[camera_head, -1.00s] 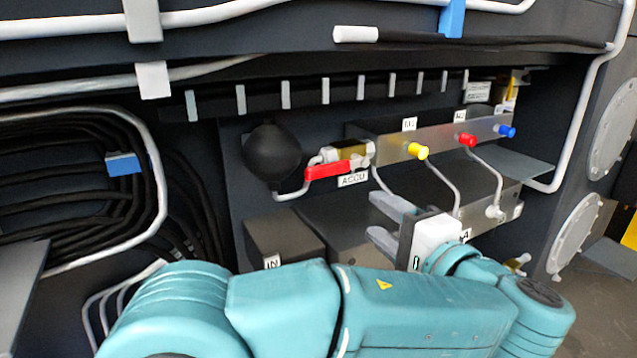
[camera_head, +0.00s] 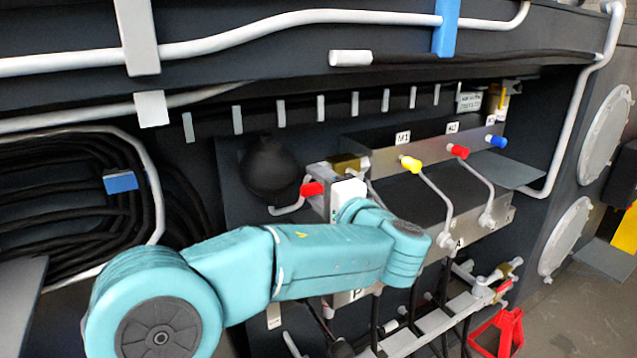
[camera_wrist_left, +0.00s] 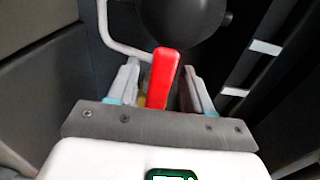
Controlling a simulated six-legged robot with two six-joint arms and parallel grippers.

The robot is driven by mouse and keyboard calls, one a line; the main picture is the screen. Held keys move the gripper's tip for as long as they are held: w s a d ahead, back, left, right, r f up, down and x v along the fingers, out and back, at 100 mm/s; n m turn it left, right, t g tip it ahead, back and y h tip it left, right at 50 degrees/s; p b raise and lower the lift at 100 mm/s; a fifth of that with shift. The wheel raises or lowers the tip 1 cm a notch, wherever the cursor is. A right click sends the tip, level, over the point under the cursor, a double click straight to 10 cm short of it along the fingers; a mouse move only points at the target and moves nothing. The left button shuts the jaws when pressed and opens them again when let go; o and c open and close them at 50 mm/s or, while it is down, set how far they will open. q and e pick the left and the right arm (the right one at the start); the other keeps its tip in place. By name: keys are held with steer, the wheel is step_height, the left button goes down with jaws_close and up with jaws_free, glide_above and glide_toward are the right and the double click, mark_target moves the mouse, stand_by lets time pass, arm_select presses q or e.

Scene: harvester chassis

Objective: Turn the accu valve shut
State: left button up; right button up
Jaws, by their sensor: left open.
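The accu valve's red lever (camera_head: 312,188) shows in the camera_head view beside the black accumulator ball (camera_head: 270,170); most of it is hidden by my left gripper. The brass valve body (camera_head: 345,163) shows just above my gripper. My left gripper (camera_head: 322,190) is at the lever with its jaws open. In the left wrist view the red lever (camera_wrist_left: 160,78) stands between the two spread fingers of my left gripper (camera_wrist_left: 158,85), with a gap on each side. The ACCU label is hidden. My right gripper is in neither view.
A manifold block to the right carries yellow (camera_head: 410,164), red (camera_head: 458,151) and blue (camera_head: 497,141) caps with pipes. A black cable coil (camera_head: 70,190) hangs at left. A red stand (camera_head: 498,332) is at lower right.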

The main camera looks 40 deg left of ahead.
arm_select(q)
steer(key=shift+a, duration=0.1)
jaws_close()
steer(key=shift+r, duration=0.1)
